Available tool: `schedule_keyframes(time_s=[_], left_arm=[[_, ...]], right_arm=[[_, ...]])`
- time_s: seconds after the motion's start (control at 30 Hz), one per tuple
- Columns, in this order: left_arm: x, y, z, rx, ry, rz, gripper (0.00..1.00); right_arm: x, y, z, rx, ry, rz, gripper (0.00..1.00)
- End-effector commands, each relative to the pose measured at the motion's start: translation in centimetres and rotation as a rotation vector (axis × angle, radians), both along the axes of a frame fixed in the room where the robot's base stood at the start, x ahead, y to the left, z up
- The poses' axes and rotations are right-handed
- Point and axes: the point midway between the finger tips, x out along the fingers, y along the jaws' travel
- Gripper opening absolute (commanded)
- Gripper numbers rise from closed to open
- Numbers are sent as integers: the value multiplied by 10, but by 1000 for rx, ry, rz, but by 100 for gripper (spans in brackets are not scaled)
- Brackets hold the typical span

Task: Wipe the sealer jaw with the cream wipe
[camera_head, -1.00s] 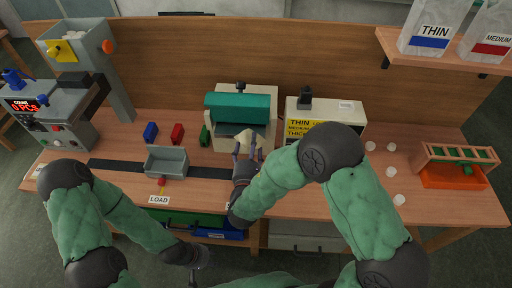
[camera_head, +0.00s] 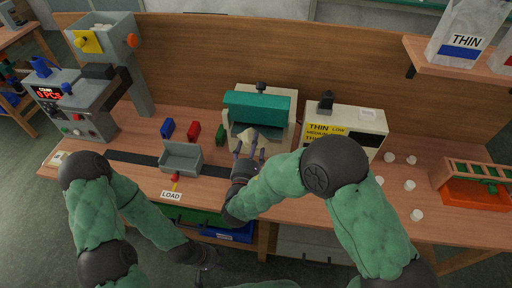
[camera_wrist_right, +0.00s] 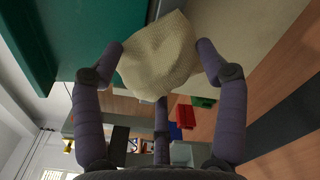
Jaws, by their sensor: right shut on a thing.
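The sealer (camera_head: 258,106) has a teal upper jaw cover and a cream body, at the back middle of the bench in the head view. A dark gap shows under the cover. My right gripper (camera_head: 246,148) is shut on the cream wipe (camera_head: 250,137) at the front of this gap. In the right wrist view the wipe (camera_wrist_right: 160,58) bulges between the purple fingers, with the teal cover (camera_wrist_right: 85,35) close beside it. Whether the wipe touches the jaw cannot be told. My left gripper (camera_head: 205,258) hangs low before the bench; its fingers are unclear.
A grey tray (camera_head: 181,158) stands on the dark strip left of the sealer. Blue, red and green small blocks (camera_head: 193,132) stand behind it. A cream box with a yellow label (camera_head: 345,128) is right of the sealer. Several white round pieces (camera_head: 410,185) lie farther right.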

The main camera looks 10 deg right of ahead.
Motion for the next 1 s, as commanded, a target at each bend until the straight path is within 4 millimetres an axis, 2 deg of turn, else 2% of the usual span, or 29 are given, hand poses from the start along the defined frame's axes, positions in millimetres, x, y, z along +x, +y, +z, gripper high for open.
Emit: schedule_keyframes(time_s=[0.3, 0.57, 1.0], left_arm=[[0, 0, -11, 0, 0, 0, 40], [0, 0, -13, 0, 0, 0, 40], [0, 0, -23, 0, 0, 0, 40]], right_arm=[[8, 24, 0, 2, -3, 2, 47], [10, 31, 1, 2, -3, 1, 47], [18, 61, 0, 1, -2, 1, 47]])
